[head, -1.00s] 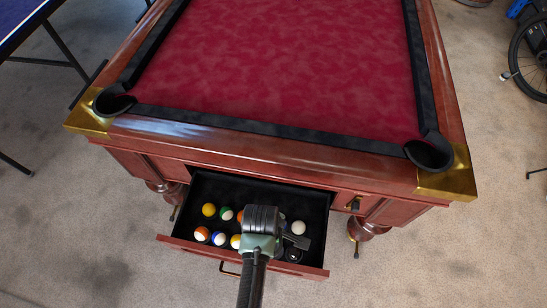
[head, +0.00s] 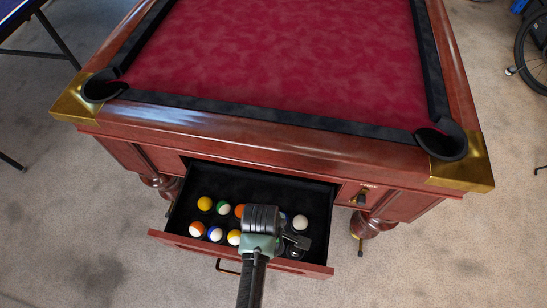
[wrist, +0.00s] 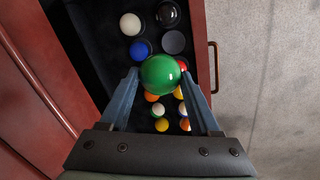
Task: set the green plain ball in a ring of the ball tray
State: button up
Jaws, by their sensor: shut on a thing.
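My gripper (wrist: 160,77) is shut on the green plain ball (wrist: 161,73), which sits between the fingertips in the wrist view. The ball is held over the dark ball tray (wrist: 152,33) in the open drawer. Just beyond the ball, an empty dark grey ring (wrist: 173,42) shows, between the black ball (wrist: 167,13) and a red ball (wrist: 182,63), beside the blue ball (wrist: 140,50). In the head view my gripper hides the green ball and part of the tray. The gap between ball and tray cannot be judged.
A white ball (head: 300,222) lies at the tray's right. Several balls, including a yellow ball (head: 205,203), fill its left. The drawer front (head: 180,243) has a handle. The pool table (head: 280,80) with red cloth stands above and behind the drawer.

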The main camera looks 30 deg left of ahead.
jog(key=shift+f, duration=0.1)
jog(key=shift+f+b, duration=4.15)
jog(key=shift+f, duration=2.1)
